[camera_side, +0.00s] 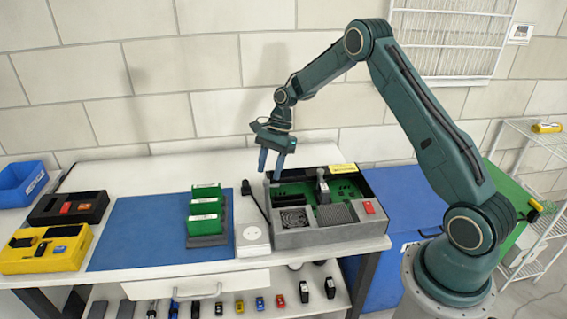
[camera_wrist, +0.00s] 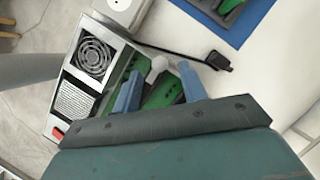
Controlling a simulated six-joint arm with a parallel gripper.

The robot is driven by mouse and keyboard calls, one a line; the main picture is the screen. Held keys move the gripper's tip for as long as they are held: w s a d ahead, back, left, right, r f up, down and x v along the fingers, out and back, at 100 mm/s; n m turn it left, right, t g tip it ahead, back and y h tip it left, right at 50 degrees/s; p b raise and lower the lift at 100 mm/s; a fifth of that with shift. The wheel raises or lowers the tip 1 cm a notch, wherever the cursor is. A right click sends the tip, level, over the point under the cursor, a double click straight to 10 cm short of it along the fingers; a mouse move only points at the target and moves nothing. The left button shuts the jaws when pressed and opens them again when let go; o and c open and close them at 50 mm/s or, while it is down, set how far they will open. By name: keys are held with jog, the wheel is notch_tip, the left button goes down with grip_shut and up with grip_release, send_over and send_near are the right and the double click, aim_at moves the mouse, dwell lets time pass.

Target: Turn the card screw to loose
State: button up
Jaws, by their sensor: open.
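The open grey case (camera_side: 300,238) stands on the right part of the bench, with a green board (camera_side: 293,190) inside. A grey upright part (camera_side: 322,186) rises from the case. The card screw itself is too small to make out for sure. My gripper (camera_side: 271,172) is open and empty, pointing down above the back left of the case. In the wrist view, its two blue fingers (camera_wrist: 159,72) are spread over the case (camera_wrist: 62,92), with a pale grey bent part (camera_wrist: 157,66) between them in the picture. I cannot tell its height from the fingers.
A white block with a round dial (camera_side: 253,240) and a black cable (camera_side: 247,188) lie left of the case. A blue mat (camera_side: 140,228) bears a rack of green cards (camera_side: 205,206). Yellow (camera_side: 45,250) and black (camera_side: 70,207) cases stand at far left.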

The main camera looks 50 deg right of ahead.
jog(key=shift+x, duration=1.25)
grip_shut()
